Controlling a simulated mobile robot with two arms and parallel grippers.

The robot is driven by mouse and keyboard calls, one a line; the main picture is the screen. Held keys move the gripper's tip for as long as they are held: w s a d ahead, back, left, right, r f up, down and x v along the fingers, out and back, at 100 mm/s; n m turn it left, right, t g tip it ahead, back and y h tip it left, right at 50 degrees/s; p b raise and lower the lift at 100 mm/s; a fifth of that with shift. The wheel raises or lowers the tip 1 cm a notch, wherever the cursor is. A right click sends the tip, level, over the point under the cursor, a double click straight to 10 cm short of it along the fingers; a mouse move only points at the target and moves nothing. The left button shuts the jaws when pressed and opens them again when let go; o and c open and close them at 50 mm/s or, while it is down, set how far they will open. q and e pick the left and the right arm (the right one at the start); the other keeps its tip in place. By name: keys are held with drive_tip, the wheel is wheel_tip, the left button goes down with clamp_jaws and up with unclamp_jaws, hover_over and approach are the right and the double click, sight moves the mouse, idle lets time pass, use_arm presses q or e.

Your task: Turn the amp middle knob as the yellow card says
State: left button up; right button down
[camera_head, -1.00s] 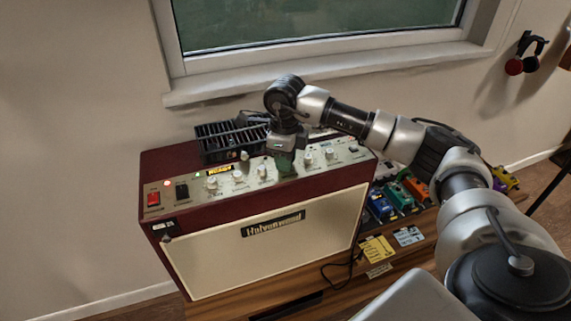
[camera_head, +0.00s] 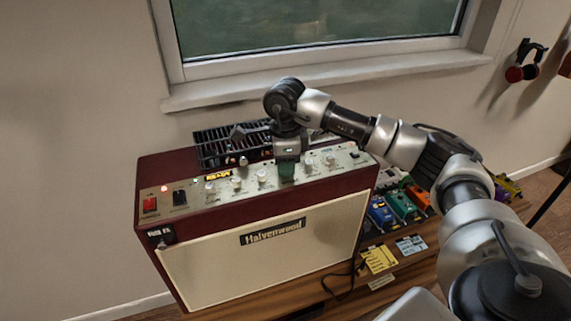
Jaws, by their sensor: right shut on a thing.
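The amp (camera_head: 272,237) is a dark red box with a cream front cloth and a sloped control panel on top. Several pale knobs line the panel, among them a white knob (camera_head: 262,176) left of my gripper and another (camera_head: 309,165) right of it. My right gripper (camera_head: 287,176) points down onto the panel and is shut on a middle knob, which the fingers hide. The knob's pointer and scale cannot be seen. The yellow card (camera_head: 379,259) lies on the wooden bench right of the amp; its writing is too small to read. My left gripper is not in view.
A black slatted rack (camera_head: 222,147) sits on the amp's back top, close behind my gripper. Colourful pedals (camera_head: 401,205) stand right of the amp. A blue card (camera_head: 411,245) lies beside the yellow one. A black cable (camera_head: 343,287) runs along the bench.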

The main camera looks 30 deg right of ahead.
drive_tip(key=shift+w+r, duration=0.1)
drive_tip(key=shift+r, duration=0.05)
drive_tip(key=c, duration=1)
unclamp_jaws()
wheel_tip(320, 180, up, 11)
drive_tip(key=b, duration=0.1)
drive_tip(key=shift+f, duration=0.2)
